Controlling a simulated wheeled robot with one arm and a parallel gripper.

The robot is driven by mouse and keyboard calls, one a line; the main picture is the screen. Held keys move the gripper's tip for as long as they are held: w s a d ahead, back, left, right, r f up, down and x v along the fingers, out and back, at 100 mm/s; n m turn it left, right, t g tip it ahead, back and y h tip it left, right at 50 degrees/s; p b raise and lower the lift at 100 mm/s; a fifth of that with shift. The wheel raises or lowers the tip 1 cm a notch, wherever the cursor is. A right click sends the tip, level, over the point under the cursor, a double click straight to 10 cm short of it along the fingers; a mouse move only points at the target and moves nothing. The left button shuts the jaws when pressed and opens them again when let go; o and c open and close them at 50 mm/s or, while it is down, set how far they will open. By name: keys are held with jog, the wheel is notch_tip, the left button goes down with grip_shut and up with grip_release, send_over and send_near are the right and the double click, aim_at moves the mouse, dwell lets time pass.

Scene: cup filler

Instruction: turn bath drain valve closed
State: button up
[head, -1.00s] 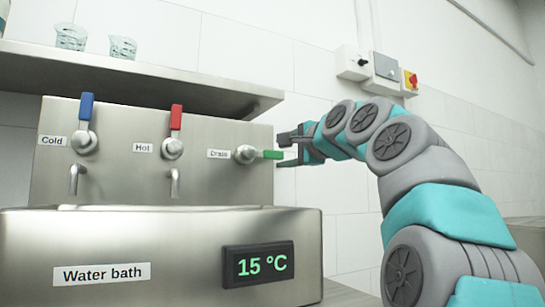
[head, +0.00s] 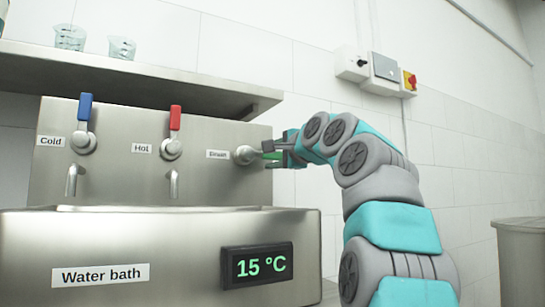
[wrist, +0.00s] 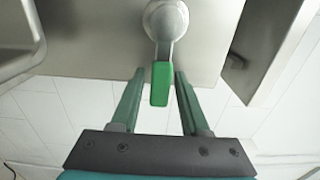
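The drain valve (head: 245,155) is on the right of the steel back panel, next to its "Drain" label. Its green lever (head: 272,156) points sideways to the right in the head view, partly hidden by my gripper. My gripper (head: 272,155) is at the lever, reaching in from the right. In the wrist view the green lever (wrist: 161,84) lies between the two fingers of my gripper (wrist: 159,84), with a gap on each side. The fingers are open and do not appear to touch it.
The blue cold lever (head: 85,107) and red hot lever (head: 175,118) both point up. The water bath (head: 180,250) has a display (head: 257,265) reading 15 °C. A shelf (head: 130,80) with beakers (head: 70,37) hangs above. A bin-like container (head: 522,260) stands at the right.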

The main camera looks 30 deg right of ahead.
grip_shut()
dwell(1.1)
